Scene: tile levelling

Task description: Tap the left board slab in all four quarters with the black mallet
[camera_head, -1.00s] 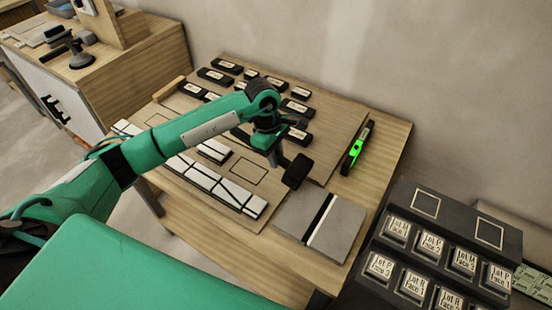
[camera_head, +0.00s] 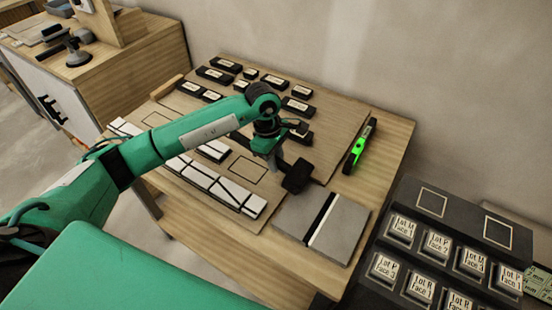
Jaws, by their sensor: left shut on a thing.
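The left board slab (camera_head: 297,216) is a flat grey plate on the bench, with a black and white strip along its right side. A second grey slab (camera_head: 342,230) lies right of that strip. My left gripper (camera_head: 270,160) is shut on the black mallet, whose handle is mostly hidden by the fingers. The mallet's black head (camera_head: 298,178) shows at the left slab's far edge. I cannot tell whether it touches the slab. My right gripper is not in view.
Black labelled blocks (camera_head: 225,64) and white tile strips (camera_head: 215,183) cover the board to the left. A dark rack of labelled pieces (camera_head: 440,243) stands at the right.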

